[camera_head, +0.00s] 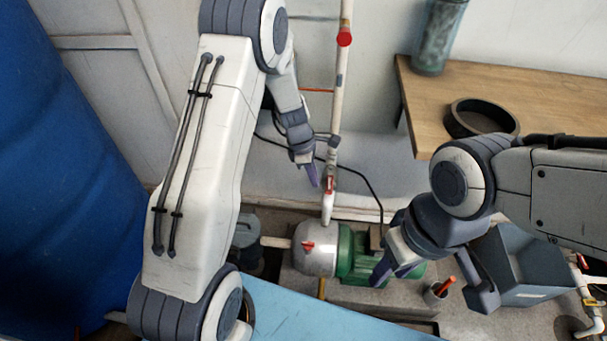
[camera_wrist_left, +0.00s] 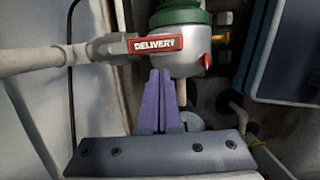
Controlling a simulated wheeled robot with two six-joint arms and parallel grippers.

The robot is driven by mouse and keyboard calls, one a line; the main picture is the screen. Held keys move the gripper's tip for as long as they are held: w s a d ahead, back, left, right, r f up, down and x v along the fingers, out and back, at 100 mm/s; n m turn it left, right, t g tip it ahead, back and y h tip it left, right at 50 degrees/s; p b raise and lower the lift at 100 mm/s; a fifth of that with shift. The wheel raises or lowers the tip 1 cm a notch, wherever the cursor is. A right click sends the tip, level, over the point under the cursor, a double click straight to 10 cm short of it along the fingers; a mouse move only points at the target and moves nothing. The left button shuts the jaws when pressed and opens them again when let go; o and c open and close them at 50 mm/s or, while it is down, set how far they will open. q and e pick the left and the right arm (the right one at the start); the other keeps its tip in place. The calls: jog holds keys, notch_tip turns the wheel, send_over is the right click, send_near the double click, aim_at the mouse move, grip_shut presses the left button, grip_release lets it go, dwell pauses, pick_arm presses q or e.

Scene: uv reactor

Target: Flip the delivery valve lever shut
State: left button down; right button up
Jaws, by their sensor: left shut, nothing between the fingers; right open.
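The delivery valve lever (camera_head: 330,186) is red and sits on the white vertical pipe above the pump. In the left wrist view its red plate marked DELIVERY (camera_wrist_left: 157,44) lies in line with the pipe. My left gripper (camera_head: 314,184) is shut and empty, just left of the lever. In the left wrist view its purple fingertips (camera_wrist_left: 161,73) point at the pipe just below the plate; I cannot tell whether they touch. My right gripper (camera_head: 430,287) is open and empty, to the lower right over the green motor.
The silver pump (camera_head: 315,252) with its green motor (camera_head: 360,262) stands below the valve. A blue tank (camera_head: 60,170) fills the left. A wooden bench (camera_head: 540,105) with a dark ring (camera_head: 480,118) is at upper right.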

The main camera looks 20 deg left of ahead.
pick_arm(q)
jog(key=shift+w+d, duration=0.1)
jog(key=shift+d, duration=0.55)
jog(key=shift+d+n+p, duration=0.2)
jog(key=shift+n+p, duration=0.1)
